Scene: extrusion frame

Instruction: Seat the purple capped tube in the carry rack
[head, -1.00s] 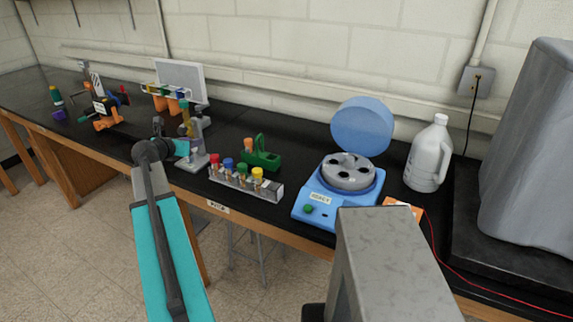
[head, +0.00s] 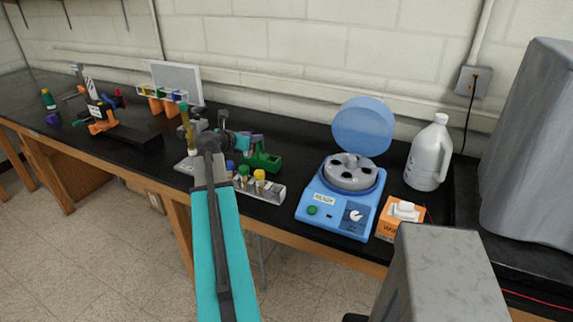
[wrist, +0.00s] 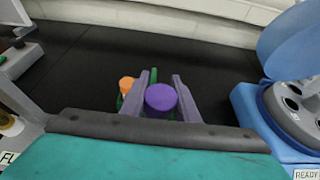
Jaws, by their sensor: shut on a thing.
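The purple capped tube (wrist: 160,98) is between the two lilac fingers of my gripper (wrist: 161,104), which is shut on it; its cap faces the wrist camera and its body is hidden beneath. The green carry rack (head: 265,162) stands on the black bench. In the wrist view its green handle (wrist: 153,76) shows just beyond the cap, with an orange cap (wrist: 126,84) to the left. In the head view my gripper (head: 254,141) is at the rack, partly covering it. I cannot tell whether the tube's lower end is above the rack or inside a hole.
A clear rack (head: 270,191) with several coloured caps stands in front, partly behind my arm. The blue centrifuge (head: 321,207), lid open, is to the right, with an orange box (head: 390,228) and white jug (head: 428,155) beyond. Bench behind the carry rack is clear.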

